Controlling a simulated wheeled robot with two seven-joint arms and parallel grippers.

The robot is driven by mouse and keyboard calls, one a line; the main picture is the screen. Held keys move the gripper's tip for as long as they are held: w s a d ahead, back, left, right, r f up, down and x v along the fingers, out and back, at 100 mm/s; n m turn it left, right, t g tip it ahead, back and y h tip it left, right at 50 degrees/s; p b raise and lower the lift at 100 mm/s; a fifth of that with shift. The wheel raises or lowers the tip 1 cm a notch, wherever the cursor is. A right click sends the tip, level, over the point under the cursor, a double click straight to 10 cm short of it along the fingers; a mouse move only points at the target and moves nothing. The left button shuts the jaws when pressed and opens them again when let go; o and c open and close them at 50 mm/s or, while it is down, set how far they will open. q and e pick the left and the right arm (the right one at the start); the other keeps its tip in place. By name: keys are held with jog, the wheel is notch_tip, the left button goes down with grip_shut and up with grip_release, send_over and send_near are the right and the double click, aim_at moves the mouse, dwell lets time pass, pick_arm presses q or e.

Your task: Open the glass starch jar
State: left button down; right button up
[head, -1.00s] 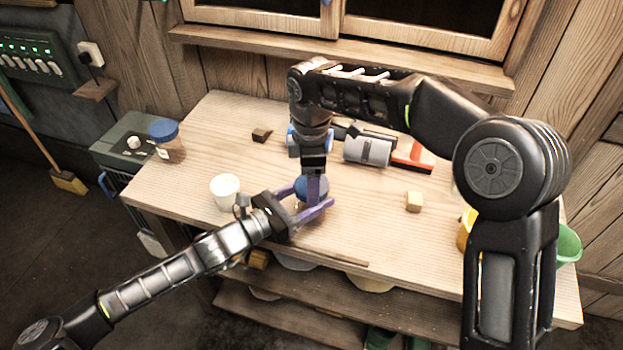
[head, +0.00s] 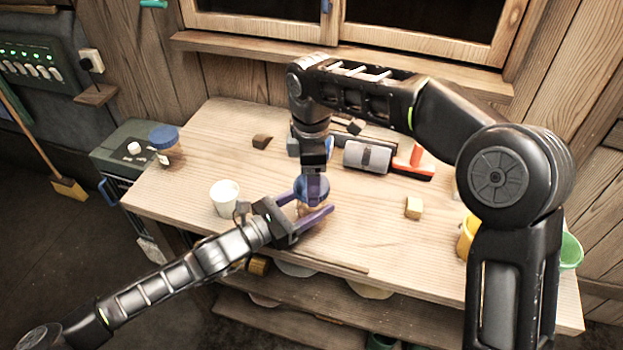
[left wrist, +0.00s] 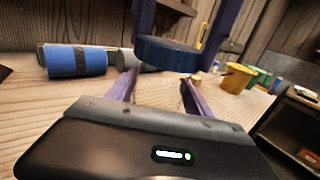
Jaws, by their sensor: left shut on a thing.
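A jar with a round blue lid (head: 303,188) stands near the table's front edge, with a brownish body (head: 305,211) partly hidden. My left gripper (head: 311,213) comes in from the left, shut on the jar's body below the lid. My right gripper (head: 314,186) points down from above, with its purple fingers on either side of the lid. In the left wrist view the dark blue lid (left wrist: 167,54) is between these fingers, above my left fingers. Whether the right fingers press on it, and whether the lid sits on the jar, I cannot tell.
Another blue-lidded jar (head: 165,142) stands at the back left. A white cup (head: 225,197) stands close to my left gripper. A grey roller (head: 367,156), a red-and-white tool (head: 413,163) and a wooden cube (head: 413,207) lie to the right. Yellow (head: 467,237) and green (head: 571,252) containers are far right.

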jog(key=shift+r, duration=2)
pick_arm(q)
jog(key=shift+c, duration=1.5)
grip_release()
jog(key=shift+s+a+f, duration=0.1)
jog(key=shift+s+a, duration=0.25)
jog(key=shift+a, duration=0.2)
pick_arm(e)
jog(key=shift+f, duration=0.25)
pick_arm(q)
jog(key=b+v, duration=0.2)
jog(key=v, duration=0.8)
jog(key=shift+s+a, duration=0.25)
pick_arm(e)
jog(key=shift+f, duration=0.9)
